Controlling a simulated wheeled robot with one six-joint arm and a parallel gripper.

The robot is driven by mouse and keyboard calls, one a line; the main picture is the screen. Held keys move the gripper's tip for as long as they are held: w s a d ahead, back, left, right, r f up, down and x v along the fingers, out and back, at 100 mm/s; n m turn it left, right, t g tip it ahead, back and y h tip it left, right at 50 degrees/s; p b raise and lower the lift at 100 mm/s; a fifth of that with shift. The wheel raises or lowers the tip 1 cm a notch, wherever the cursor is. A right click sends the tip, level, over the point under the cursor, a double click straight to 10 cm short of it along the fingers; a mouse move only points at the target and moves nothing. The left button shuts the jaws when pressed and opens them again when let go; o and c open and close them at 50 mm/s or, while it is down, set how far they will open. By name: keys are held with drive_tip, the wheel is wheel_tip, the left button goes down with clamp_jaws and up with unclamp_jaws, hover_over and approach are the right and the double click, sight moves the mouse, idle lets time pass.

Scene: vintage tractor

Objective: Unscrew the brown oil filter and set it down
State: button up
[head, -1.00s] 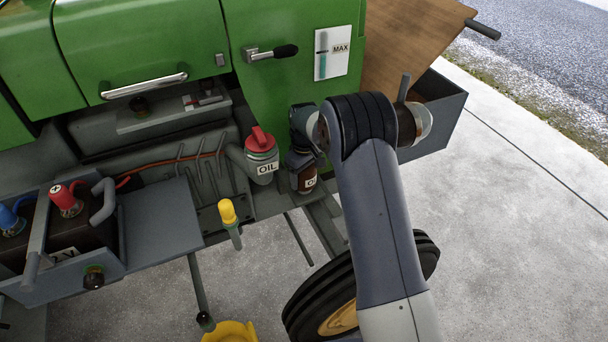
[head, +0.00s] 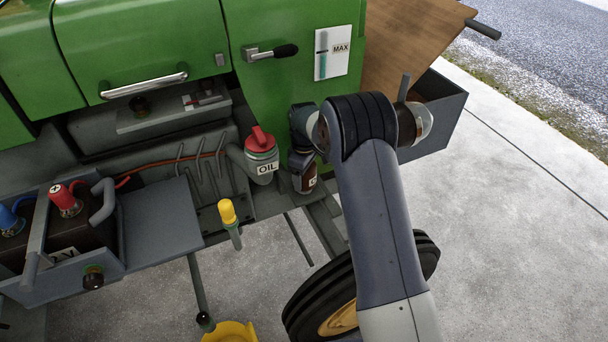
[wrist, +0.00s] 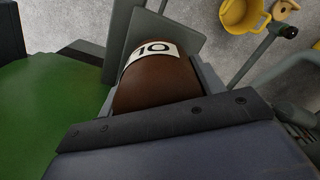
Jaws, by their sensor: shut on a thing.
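The brown oil filter (head: 303,184) is low on the tractor's side, just right of the red-capped oil filler, partly hidden by my wrist and arm. In the wrist view the filter (wrist: 155,88) shows as a brown cylinder with a white label, lying between my fingers. My gripper (head: 302,162) comes down on the filter from above and is shut on it. The wrist view also shows the gripper's grey finger plates on both sides of the filter. Whether the filter's threads still hold it is hidden.
The oil filler with its red cap (head: 261,142) is close on the left. A yellow-handled dipstick (head: 228,212) and a battery box (head: 65,235) are farther left. A grey shelf plate (head: 160,222) looks bare. A yellow bucket (head: 232,332) stands on the floor; a wheel (head: 300,308) is below my arm.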

drive_tip(key=shift+n, duration=0.9)
drive_tip(key=o, duration=0.9)
drive_tip(key=shift+o, duration=0.2)
drive_tip(key=shift+m, duration=0.9)
drive_tip(key=shift+m, duration=0.8)
